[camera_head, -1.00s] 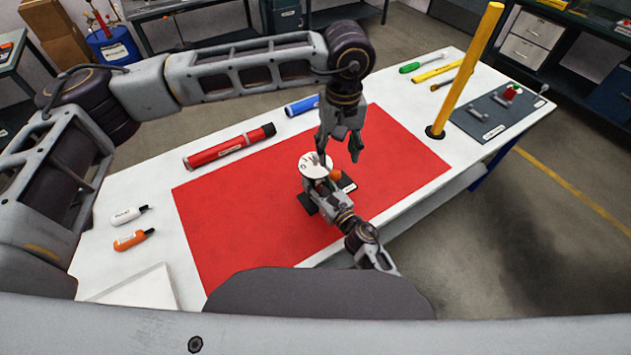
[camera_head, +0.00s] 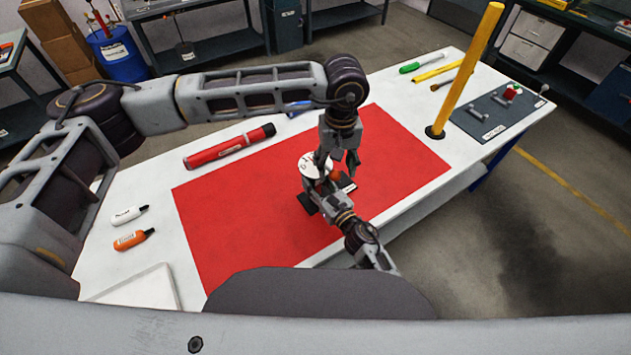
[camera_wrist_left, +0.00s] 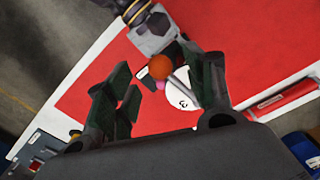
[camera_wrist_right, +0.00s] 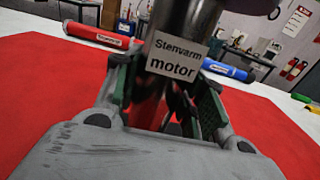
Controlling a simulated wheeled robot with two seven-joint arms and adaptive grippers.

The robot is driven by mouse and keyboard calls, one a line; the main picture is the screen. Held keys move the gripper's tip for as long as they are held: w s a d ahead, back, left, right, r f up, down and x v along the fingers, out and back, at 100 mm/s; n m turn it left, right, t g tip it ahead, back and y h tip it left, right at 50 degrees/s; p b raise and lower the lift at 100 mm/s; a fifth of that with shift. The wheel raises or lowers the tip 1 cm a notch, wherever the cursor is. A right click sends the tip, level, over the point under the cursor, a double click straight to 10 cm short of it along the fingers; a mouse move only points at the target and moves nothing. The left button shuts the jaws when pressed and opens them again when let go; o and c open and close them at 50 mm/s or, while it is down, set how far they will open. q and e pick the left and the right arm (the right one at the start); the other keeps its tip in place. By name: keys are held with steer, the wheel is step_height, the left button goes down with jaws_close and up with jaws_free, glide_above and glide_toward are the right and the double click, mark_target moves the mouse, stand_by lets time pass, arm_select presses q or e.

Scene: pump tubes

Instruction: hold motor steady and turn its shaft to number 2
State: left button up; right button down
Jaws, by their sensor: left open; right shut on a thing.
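The motor (camera_wrist_right: 177,58) is a shiny metal cylinder labelled "Stenvarm motor", upright in the right wrist view. My right gripper (camera_wrist_right: 160,98) is shut on it, a finger on each side. On top is a white numbered dial (camera_head: 309,165); the left wrist view shows it partly (camera_wrist_left: 183,98), with a digit that looks like 3. An orange knob (camera_wrist_left: 160,67) and a small pink part sit beside the dial in that view. My left gripper (camera_head: 338,168) points down over the dial, open, its fingers either side of the knob area. Contact cannot be told; its fingers hide part of the dial.
The motor stands on the red mat (camera_head: 240,220) on the white table. A red tube (camera_head: 230,147), two small bottles (camera_head: 131,227) and a white tray (camera_head: 135,290) lie left. A tall yellow post (camera_head: 465,75) and a grey board (camera_head: 500,112) stand right. The mat around is clear.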

mark_target(336, 172)
arm_select(q)
steer(key=shift+f, duration=2.35)
steer(key=shift+c, duration=0.4)
steer(key=c, duration=1)
